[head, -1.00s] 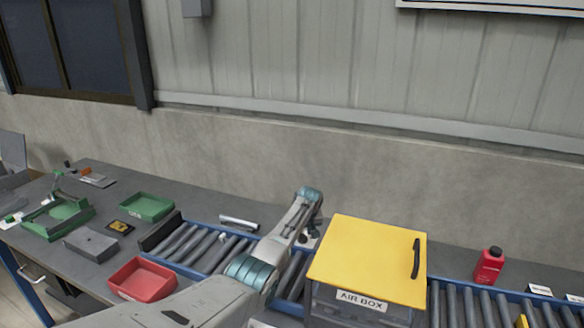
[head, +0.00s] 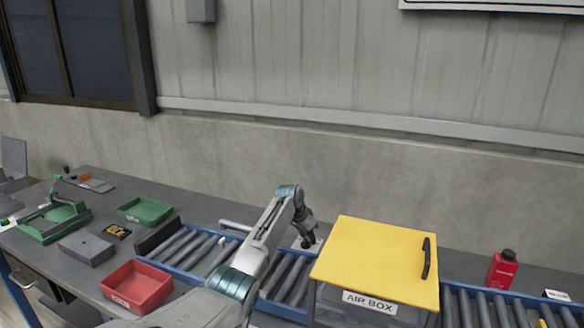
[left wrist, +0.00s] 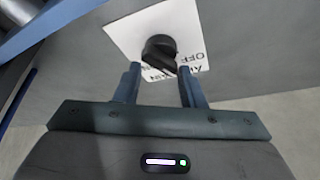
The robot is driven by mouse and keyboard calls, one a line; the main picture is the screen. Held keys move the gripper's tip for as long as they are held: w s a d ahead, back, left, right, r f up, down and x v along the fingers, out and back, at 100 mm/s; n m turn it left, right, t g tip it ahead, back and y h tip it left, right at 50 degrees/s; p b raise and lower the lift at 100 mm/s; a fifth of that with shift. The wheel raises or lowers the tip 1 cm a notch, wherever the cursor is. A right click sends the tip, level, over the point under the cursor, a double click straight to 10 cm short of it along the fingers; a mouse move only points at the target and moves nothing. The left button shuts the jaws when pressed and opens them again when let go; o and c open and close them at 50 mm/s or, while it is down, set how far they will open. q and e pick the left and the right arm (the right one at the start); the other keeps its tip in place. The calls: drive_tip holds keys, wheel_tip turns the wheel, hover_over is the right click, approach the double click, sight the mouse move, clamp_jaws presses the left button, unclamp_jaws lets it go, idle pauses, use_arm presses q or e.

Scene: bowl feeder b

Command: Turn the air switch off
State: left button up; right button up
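The air switch is a black rotary knob (left wrist: 160,50) on a white label plate (left wrist: 126,35) with black lettering, of which "OFF" is readable upside down in the left wrist view. A bit of the white plate also shows in the head view (head: 317,247), behind the air box. My left gripper (left wrist: 160,73) is open, with one finger on each side of the knob's lower end as seen in the wrist view. I cannot tell whether the fingers touch it. In the head view the left gripper (head: 303,229) points down at the plate. My right gripper is not in view.
The air box (head: 372,262) with a yellow lid and black handle stands just right of the left gripper. A roller conveyor (head: 190,250) runs along the table. A red bottle (head: 502,269) stands right; a red tray (head: 137,287) and green tray (head: 146,210) lie left.

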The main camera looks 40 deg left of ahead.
use_arm(q)
drive_tip(key=m+b, duration=0.1)
drive_tip(key=m+h+b, duration=0.1)
drive_tip(key=m+b, duration=0.1)
drive_tip(key=shift+f+b, duration=0.3)
drive_tip(key=shift+f, duration=0.05)
drive_tip(key=s+a+r+p, duration=0.1)
drive_tip(key=s+r+p, duration=0.1)
drive_tip(key=r+p, duration=0.7)
drive_tip(key=s+a+r+p, duration=0.1)
drive_tip(key=s+r+p, duration=0.2)
drive_tip(key=r+p, duration=0.6)
wheel_tip(320, 180, up, 12)
drive_tip(key=shift+s+r+g+p, duration=0.15)
drive_tip(key=shift+r+g+p, duration=0.15)
drive_tip(key=shift+p, duration=0.1)
